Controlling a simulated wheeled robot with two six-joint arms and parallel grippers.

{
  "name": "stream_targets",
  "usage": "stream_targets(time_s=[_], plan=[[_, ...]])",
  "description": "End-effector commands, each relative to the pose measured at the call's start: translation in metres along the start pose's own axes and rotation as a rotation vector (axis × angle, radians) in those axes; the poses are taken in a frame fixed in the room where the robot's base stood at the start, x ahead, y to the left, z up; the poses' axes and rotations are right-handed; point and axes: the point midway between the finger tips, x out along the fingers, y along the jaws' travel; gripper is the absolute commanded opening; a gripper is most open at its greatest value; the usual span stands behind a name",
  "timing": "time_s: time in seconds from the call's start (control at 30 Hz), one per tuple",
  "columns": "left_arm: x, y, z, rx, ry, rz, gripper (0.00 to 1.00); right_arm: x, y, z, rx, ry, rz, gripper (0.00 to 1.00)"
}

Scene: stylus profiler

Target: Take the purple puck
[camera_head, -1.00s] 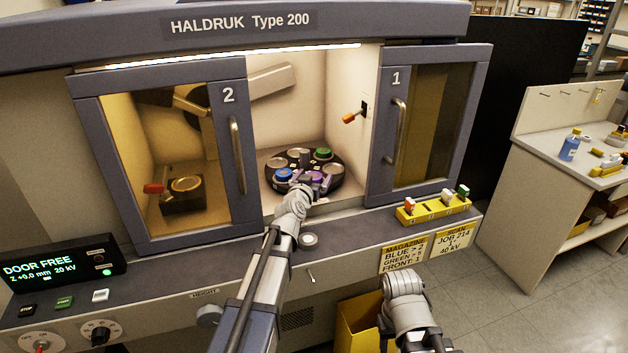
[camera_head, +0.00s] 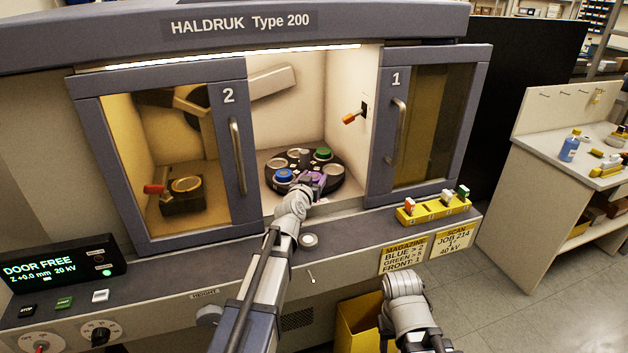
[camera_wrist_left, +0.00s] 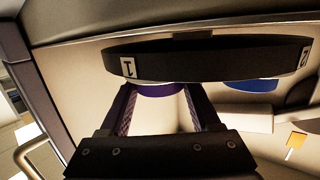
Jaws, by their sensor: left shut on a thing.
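The purple puck (camera_head: 317,177) is at the front of the round dark carousel (camera_head: 338,187) inside the open middle bay of the machine. My left gripper (camera_head: 312,183) reaches in from the front and is shut on the purple puck. In the left wrist view the puck (camera_wrist_left: 160,89) shows between the two fingertips, beside the carousel rim (camera_wrist_left: 210,62) with its labels 1 and 2. I cannot tell whether the puck is clear of its seat. Of my right arm only a grey wrist part shows at the lower right; its jaws are hidden.
A blue puck (camera_head: 283,175) and a green puck (camera_head: 323,153) sit on the carousel. Door 2 (camera_head: 243,160) and door 1 (camera_head: 398,130) flank the opening. An orange-tipped lever (camera_head: 350,118) sticks out of the bay's right wall. A yellow rack (camera_head: 432,210) stands on the front ledge.

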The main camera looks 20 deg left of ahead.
Motion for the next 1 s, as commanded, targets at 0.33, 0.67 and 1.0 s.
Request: stream_targets(time_s=[0.33,0.67,1.0], plan=[[-0.001,0.0,-0.004,0.0,0.0,0.0,0.1,-0.004,0.0,0.0,0.0,0.0,0.0,0.5],[-0.006,0.0,-0.037,0.0,0.0,0.0,0.1,-0.037,0.004,0.002,0.0,0.0,0.0,0.5],[-0.013,0.0,-0.089,0.0,0.0,0.0,0.09,-0.089,0.009,0.005,0.001,0.0,0.0,0.5]])
